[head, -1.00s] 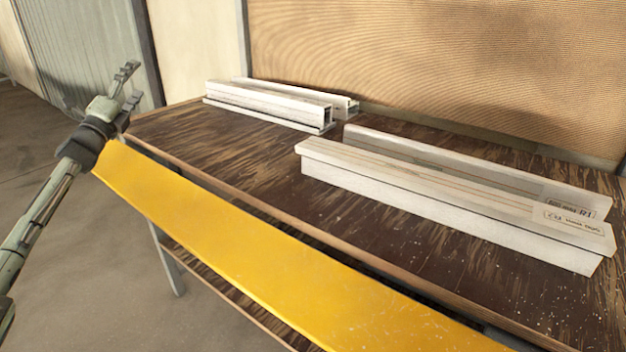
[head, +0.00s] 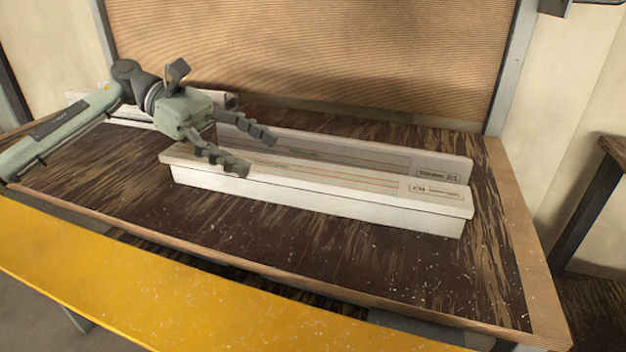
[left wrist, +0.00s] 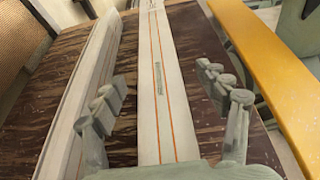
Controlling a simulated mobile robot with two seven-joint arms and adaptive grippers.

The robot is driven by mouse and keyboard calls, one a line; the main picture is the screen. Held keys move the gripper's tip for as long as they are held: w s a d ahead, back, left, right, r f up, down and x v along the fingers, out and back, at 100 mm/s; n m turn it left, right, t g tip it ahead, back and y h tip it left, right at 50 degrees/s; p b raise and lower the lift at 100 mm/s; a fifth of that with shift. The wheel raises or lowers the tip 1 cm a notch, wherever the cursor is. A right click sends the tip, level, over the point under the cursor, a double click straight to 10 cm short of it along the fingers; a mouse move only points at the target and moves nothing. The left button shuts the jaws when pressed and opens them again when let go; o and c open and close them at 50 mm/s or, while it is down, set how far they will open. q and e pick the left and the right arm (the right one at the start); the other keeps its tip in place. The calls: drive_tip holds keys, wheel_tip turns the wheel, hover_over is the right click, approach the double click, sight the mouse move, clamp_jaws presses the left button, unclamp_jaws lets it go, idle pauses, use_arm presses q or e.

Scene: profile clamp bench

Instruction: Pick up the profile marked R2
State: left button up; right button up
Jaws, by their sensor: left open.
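Two long pale profiles lie side by side on the dark bench in the head view. The front profile (head: 320,203) has a label at its right end that seems to read R2. The rear profile (head: 350,148) has a label reading R1. My left gripper (head: 256,154) is open above the left part of the front profile, fingers spread. In the left wrist view, the front profile (left wrist: 157,110) with its orange lines runs between the open fingers (left wrist: 163,80), apart from both. The rear profile (left wrist: 83,95) is left of them. My right gripper does not show.
More pale profiles (head: 130,122) lie at the back left, partly hidden by my left arm. A yellow beam (head: 180,290) runs along the bench's (head: 480,290) front. A ribbed panel (head: 320,60) stands behind. The bench front is clear.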

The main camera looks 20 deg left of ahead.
sight(293, 168)
use_arm(q)
drive_tip(key=x, duration=0.2)
drive_tip(key=p+x, duration=0.1)
drive_tip(key=x, duration=0.3)
drive_tip(key=shift+w+d+r, duration=0.2)
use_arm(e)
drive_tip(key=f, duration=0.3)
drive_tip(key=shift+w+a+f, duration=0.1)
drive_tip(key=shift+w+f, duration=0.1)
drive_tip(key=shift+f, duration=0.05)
use_arm(q)
drive_tip(key=shift+c, duration=0.5)
clamp_jaws()
drive_tip(key=shift+r, duration=0.1)
